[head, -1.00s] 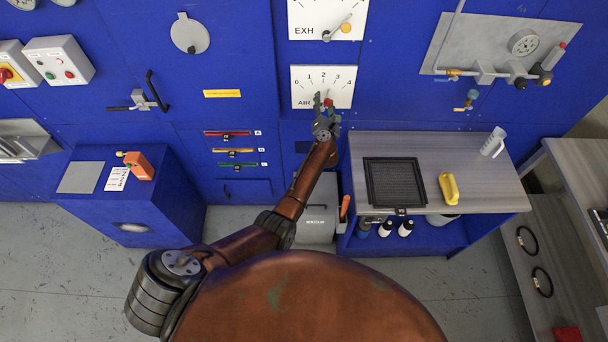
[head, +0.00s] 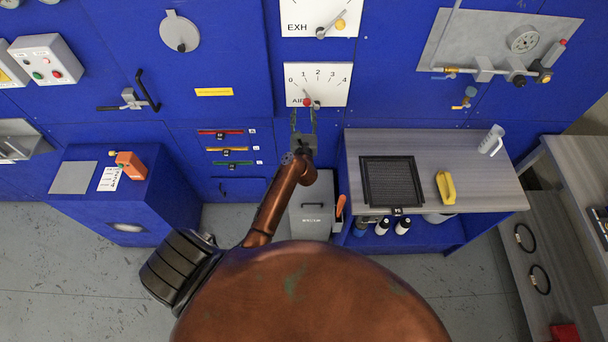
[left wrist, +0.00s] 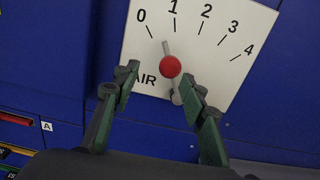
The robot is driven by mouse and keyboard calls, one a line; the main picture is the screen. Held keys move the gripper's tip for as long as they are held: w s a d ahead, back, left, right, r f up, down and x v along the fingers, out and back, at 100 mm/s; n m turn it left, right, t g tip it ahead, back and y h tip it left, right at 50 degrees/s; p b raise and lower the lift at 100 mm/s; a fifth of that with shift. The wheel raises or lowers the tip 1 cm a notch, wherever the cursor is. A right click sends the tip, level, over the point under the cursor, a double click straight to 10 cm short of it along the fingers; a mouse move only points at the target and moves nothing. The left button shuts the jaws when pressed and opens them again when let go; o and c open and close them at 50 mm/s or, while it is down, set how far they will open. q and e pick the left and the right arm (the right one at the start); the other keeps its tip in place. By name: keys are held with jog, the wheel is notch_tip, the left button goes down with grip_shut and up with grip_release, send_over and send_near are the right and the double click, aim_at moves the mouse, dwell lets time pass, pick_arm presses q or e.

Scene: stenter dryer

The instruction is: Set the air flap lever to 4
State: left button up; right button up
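The AIR dial (head: 330,84) is a white plate marked 0 to 4 on the blue wall; it also shows in the left wrist view (left wrist: 212,62). Its grey lever (left wrist: 167,48) has a red knob (left wrist: 171,67), seen in the head view too (head: 308,102). The lever tip points between 0 and 1. My left gripper (head: 304,114) is open just below the dial. In the left wrist view, its green-grey fingers (left wrist: 160,82) stand apart on either side of the lever's lower part, with no visible grip on the knob. My right gripper is out of view.
The EXH dial (head: 312,18) with a yellow-knobbed lever is above. A worktable (head: 470,180) to the right holds a black tray (head: 362,190) and yellow object (head: 446,187). A blue cabinet (head: 120,210) with an orange device stands left.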

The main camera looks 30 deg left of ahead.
pick_arm(q)
jog(key=s+d+f+m+h+b, duration=0.1)
jog(key=s+f+m, duration=0.2)
jog(key=f, duration=0.6)
jog(key=s+d+f+m+h+b, duration=0.2)
jog(key=s+f+m, duration=0.1)
jog(key=f+m, duration=0.5)
jog(key=s+d+f+m+h+b, duration=0.1)
jog(key=f+m, duration=0.4)
jog(key=f, duration=0.6)
jog(key=shift+s+d+f+h+b, duration=0.15)
jog(key=shift+s+f+h+b, duration=0.15)
jog(key=shift+s+b, duration=0.5)
jog(key=shift+s, duration=0.15)
jog(key=shift+c, duration=0.4)
